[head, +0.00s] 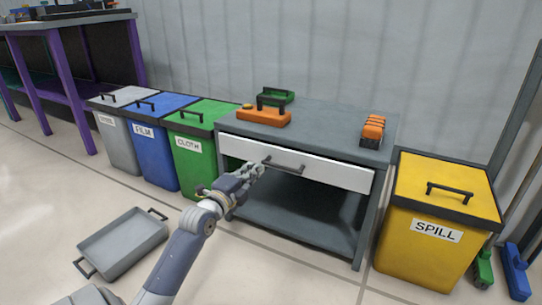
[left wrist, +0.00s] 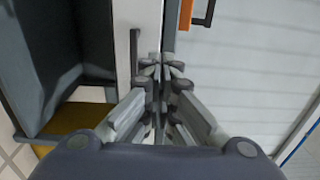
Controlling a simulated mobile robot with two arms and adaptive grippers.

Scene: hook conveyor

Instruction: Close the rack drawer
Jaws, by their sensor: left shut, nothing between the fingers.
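The rack (head: 360,215) is a grey table with a lower shelf. Its white drawer (head: 325,175) sits under the top, with a dark bar handle (head: 285,166) on its front. The front is close to the rack's front edge; any small gap is hard to judge. My left gripper (head: 256,171) is shut and empty, in front of the drawer just left of the handle. In the left wrist view, the closed fingertips (left wrist: 162,68) overlap the white drawer front (left wrist: 124,25) beside the handle (left wrist: 135,55). Whether they touch it I cannot tell. My right gripper is not in view.
An orange toolbox (head: 263,116), a green item (head: 277,95) and an orange stack (head: 372,131) are on the rack top. Grey, blue (head: 152,150) and green (head: 195,165) bins stand left, a yellow bin (head: 420,260) right. A grey tray (head: 124,243) lies on the floor.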

